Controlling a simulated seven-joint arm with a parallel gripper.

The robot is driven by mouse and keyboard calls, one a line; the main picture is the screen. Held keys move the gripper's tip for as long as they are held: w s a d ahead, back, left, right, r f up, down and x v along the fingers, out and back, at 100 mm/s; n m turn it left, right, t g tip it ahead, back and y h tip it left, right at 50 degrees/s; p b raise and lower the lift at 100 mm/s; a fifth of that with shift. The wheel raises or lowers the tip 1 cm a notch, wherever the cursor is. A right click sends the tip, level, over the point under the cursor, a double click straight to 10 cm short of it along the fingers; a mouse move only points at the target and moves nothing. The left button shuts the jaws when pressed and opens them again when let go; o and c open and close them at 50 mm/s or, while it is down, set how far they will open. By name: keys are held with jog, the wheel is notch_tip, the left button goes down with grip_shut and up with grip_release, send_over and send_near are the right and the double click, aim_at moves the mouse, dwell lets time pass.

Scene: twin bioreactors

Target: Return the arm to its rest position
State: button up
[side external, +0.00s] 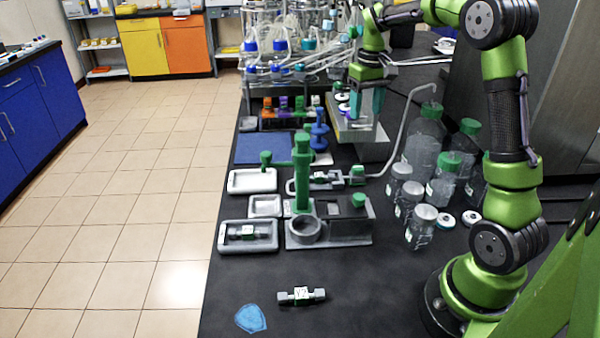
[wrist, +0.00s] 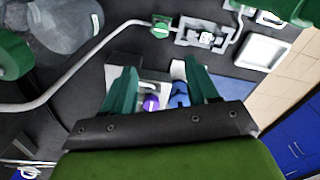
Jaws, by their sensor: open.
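My gripper (side external: 366,104) hangs over the back part of the black bench, beside the bioreactor glassware, with its green fingers pointing down. In the wrist view my gripper (wrist: 163,90) shows its two green fingers spread apart with nothing held between them. Beyond the fingers, a light block with a purple cap (wrist: 151,103) and a blue piece (wrist: 179,95) lie below. I cannot tell the exact height of the fingertips above these things.
Bioreactors with blue-capped bottles (side external: 281,45) stand at the back. Clear bottles with green caps (side external: 425,135) stand between the bench middle and my arm. A bent grey pipe (side external: 402,135) rises near my gripper. White trays (side external: 252,181) lie at the left. The front bench is mostly clear.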

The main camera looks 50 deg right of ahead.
jog(key=s+a+r+t, duration=0.1)
jog(key=s+a+t, duration=0.1)
jog(key=s+a, duration=0.3)
jog(key=s+a+r+t+y, duration=0.1)
jog(key=s+a, duration=0.4)
jog(key=a, duration=0.6)
jog(key=s+a+r+t+y, duration=0.1)
jog(key=s+a+t, duration=0.3)
jog(key=a, duration=0.4)
jog(key=shift+s+a+r+n, duration=0.3)
jog(key=shift+s+a+r, duration=0.05)
jog(key=shift+s, duration=0.05)
jog(key=shift+c, duration=0.4)
